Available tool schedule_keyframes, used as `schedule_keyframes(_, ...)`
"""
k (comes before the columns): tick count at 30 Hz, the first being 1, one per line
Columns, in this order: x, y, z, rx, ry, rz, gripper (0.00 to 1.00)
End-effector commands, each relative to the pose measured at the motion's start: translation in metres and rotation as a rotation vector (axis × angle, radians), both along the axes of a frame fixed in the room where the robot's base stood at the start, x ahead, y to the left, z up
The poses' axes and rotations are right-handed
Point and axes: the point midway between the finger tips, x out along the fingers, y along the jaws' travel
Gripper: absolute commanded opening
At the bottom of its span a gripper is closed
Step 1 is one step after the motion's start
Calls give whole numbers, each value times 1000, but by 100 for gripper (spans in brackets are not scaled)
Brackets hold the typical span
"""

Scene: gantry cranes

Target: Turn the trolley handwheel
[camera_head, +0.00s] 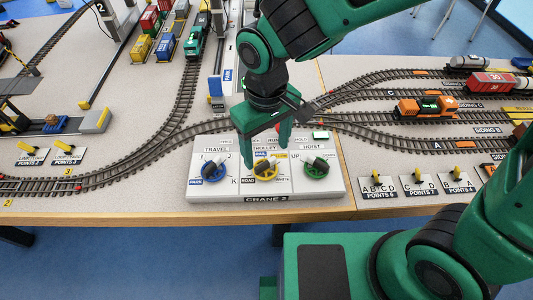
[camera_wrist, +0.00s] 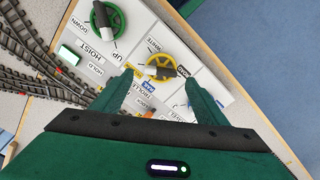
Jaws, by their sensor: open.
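The trolley handwheel is the yellow wheel (camera_head: 266,173) in the middle of the white crane 2 control box (camera_head: 198,187). It also shows in the wrist view (camera_wrist: 162,68), with a dark and white grip bar across it. My gripper (camera_head: 264,152) hangs just above and behind it, fingers pointing down. In the wrist view my gripper (camera_wrist: 160,82) is open, its two fingertips on either side of the wheel's near edge. Nothing is held. I cannot tell whether a fingertip touches the wheel. The fingers hide part of the box's labels.
The blue travel handwheel (camera_head: 214,171) is left of the yellow one and the green hoist handwheel (camera_head: 316,167) right of it, both close. Model tracks (camera_head: 150,151) run behind the box. Points levers (camera_head: 417,177) stand to the right.

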Motion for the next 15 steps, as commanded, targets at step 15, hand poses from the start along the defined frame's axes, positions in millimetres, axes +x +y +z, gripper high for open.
schedule_keyframes(15,1,0,58,1,-1,-1,67)
